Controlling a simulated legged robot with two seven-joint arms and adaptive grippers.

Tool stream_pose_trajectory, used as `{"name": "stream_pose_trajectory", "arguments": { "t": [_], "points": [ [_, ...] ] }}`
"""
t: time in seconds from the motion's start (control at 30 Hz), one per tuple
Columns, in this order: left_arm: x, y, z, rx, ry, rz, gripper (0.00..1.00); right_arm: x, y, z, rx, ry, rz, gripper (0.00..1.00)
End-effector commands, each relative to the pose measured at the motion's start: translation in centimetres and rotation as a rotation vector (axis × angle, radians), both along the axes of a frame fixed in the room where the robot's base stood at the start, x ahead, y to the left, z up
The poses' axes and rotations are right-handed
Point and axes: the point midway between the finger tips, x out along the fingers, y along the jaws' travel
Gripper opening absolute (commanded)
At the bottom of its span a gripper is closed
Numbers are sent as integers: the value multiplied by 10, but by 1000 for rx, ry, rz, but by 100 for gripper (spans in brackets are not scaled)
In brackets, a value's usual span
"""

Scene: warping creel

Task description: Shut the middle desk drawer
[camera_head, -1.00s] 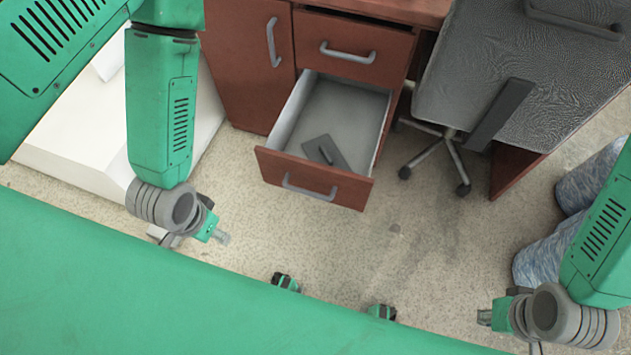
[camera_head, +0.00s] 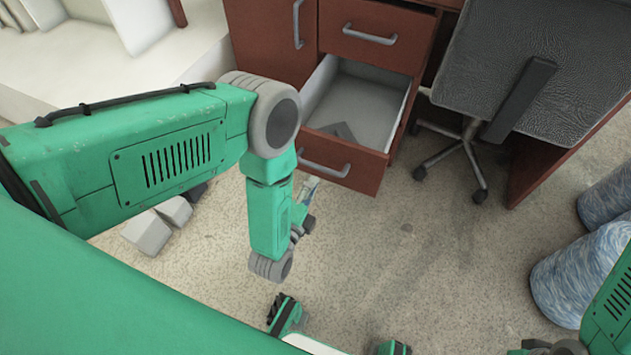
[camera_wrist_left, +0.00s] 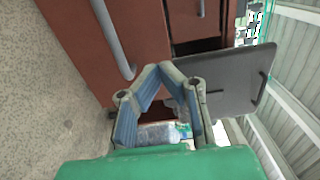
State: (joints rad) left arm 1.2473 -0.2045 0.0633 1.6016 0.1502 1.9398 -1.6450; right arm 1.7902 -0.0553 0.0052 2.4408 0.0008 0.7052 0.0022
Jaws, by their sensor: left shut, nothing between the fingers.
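The open desk drawer (camera_head: 367,163) is red-brown with a grey inside and a grey bar handle (camera_head: 324,164). My right gripper (camera_head: 517,352) is at the bottom edge, mostly cut off.
A drawer front (camera_head: 368,36) with its own handle is above the open one. A cabinet door (camera_head: 268,40) is to the left. A grey office chair (camera_head: 500,65) stands close on the right. Blue-white cylinders (camera_head: 580,280) stand at far right. The floor before the drawer is clear.

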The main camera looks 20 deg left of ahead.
Motion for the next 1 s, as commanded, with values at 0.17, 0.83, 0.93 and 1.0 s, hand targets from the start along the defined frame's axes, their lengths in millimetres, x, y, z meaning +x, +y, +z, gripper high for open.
{"name": "stream_pose_trajectory", "arguments": {
  "t": [0.17,0.83,0.93,1.0],
  "points": [
    [40,-3,-1,1,-5,1,0,0,0,-16,0,0,0,0],
    [116,-5,0,-2,2,-2,0,-1,-1,-44,0,1,-1,0],
    [116,-6,0,-1,2,-2,0,-1,-1,-43,0,1,-1,0],
    [116,-5,0,-1,2,-2,0,0,-1,-43,0,1,-1,0]
  ]
}}
